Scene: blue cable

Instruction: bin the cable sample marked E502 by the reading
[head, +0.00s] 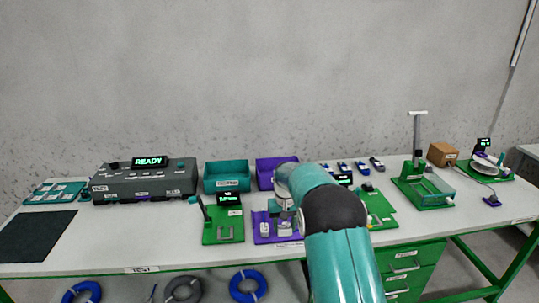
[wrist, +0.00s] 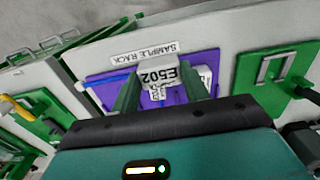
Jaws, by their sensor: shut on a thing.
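The cable sample marked E502 (wrist: 158,76) sits between the two green fingers of my gripper (wrist: 163,88) in the wrist view, with its white label facing the camera. My gripper is shut on it, over the purple sample rack (wrist: 108,93). I cannot tell whether the sample still touches the rack. In the head view the rack (head: 262,231) stands near the table's front, partly behind my arm, with other samples in it. A teal bin (head: 227,184) and a purple bin (head: 265,181) stand behind it. The grey tester (head: 145,183) shows READY.
A green device with a lit display (head: 223,230) stands left of the rack. Another green board (head: 379,212) is right of my arm. Several small parts lie behind. A green press (head: 420,187) stands further right. A dark mat (head: 38,236) lies at the left.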

